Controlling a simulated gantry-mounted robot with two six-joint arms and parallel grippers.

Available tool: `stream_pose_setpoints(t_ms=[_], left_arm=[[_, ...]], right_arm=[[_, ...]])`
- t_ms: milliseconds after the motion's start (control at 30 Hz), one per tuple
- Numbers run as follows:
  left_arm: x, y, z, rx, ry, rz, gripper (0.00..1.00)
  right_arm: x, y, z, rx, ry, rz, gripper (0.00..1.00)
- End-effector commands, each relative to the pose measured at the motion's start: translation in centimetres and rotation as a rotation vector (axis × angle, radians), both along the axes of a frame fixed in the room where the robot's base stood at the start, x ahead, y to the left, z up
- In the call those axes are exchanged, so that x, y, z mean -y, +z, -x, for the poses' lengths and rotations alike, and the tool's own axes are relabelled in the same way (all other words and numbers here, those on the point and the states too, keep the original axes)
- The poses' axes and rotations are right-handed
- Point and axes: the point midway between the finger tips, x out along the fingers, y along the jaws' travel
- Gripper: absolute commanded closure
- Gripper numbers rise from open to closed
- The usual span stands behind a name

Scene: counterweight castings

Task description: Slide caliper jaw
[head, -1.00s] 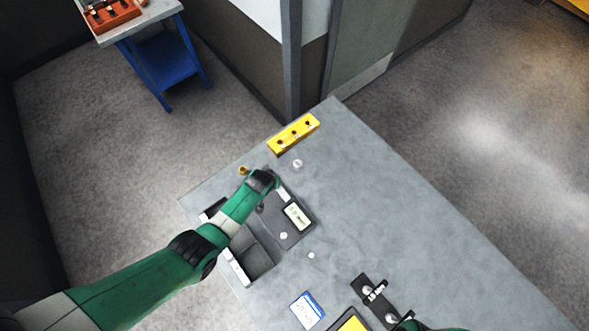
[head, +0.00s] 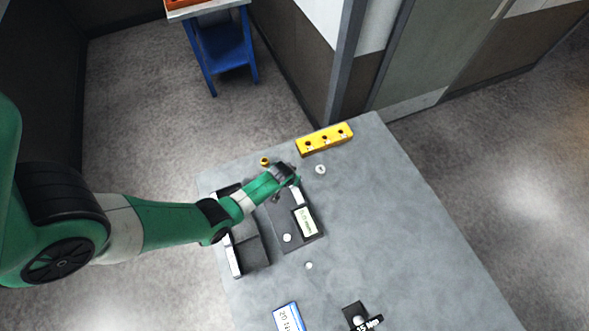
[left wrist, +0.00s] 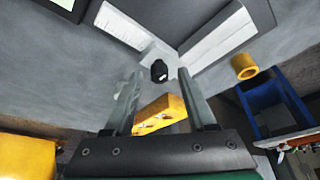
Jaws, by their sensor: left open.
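The caliper is a dark grey unit with a lit readout (head: 307,222) lying on the grey bench, with pale metal parts by its far end. In the left wrist view its pale bars (left wrist: 222,33) run at the top, with a black knob (left wrist: 159,71) below them. My left gripper (head: 294,179) is at the far end of the unit. In the left wrist view its fingers (left wrist: 159,76) are apart, with the knob appearing between the tips. I cannot tell whether they touch it. My right gripper is out of view.
A yellow block with holes (head: 325,139) and a small brass cylinder (head: 264,161) stand near the bench's far edge. White discs (head: 320,170) lie nearby. A blue-and-white label (head: 289,317) and a dark fixture (head: 357,314) are at the front. The bench's right side is clear.

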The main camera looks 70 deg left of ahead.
Motion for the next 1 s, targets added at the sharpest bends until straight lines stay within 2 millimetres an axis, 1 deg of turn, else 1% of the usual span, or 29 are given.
stream_pose_setpoints(t_ms=[200,267,300,467,500,533,1000], left_arm=[[-0.01,0.06,-0.01,0.000,0.000,0.000,0.44],[-0.01,0.07,-0.01,0.000,0.000,0.000,0.53],[-0.01,0.07,-0.01,0.000,0.000,0.000,0.60],[-0.01,0.06,-0.01,0.000,0.000,0.000,0.89],[0.00,0.06,-0.01,0.000,-0.001,0.000,0.96],[0.00,0.06,-0.01,0.000,-0.001,0.000,1.00],[0.00,0.04,0.00,0.000,-0.001,0.000,1.00]], right_arm=[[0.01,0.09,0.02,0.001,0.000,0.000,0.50],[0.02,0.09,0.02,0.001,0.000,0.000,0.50],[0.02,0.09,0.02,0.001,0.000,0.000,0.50],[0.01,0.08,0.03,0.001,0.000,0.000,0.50],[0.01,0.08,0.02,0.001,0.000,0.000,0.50],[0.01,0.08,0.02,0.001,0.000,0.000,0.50],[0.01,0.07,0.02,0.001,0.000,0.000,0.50]])
